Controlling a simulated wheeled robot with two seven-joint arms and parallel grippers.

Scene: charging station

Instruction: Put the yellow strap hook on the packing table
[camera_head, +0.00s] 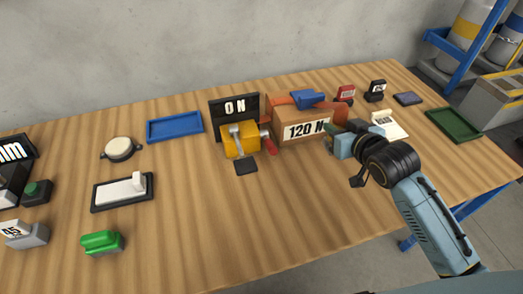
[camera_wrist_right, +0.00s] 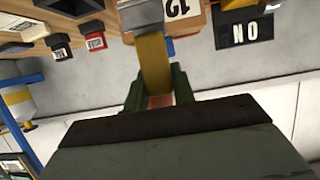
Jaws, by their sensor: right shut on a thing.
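My right gripper (camera_head: 333,130) reaches in from the right over the wooden packing table (camera_head: 210,215), at the right end of the box labelled 120 N. The right wrist view shows its green fingers (camera_wrist_right: 158,92) shut on a yellow strap-like piece with a grey end, the yellow strap hook (camera_wrist_right: 155,62). The held piece cannot be made out in the head view. In the wrist view its grey end overlaps the table edge and the label; contact with the table cannot be told. My left gripper is not in view.
The brown box (camera_head: 290,120) carries orange and blue parts. Left of it stand a yellow block (camera_head: 241,146) with a red handle and an ON sign (camera_head: 234,106). A blue tray (camera_head: 174,126) and green tray (camera_head: 454,125) lie on the table. The front middle is clear.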

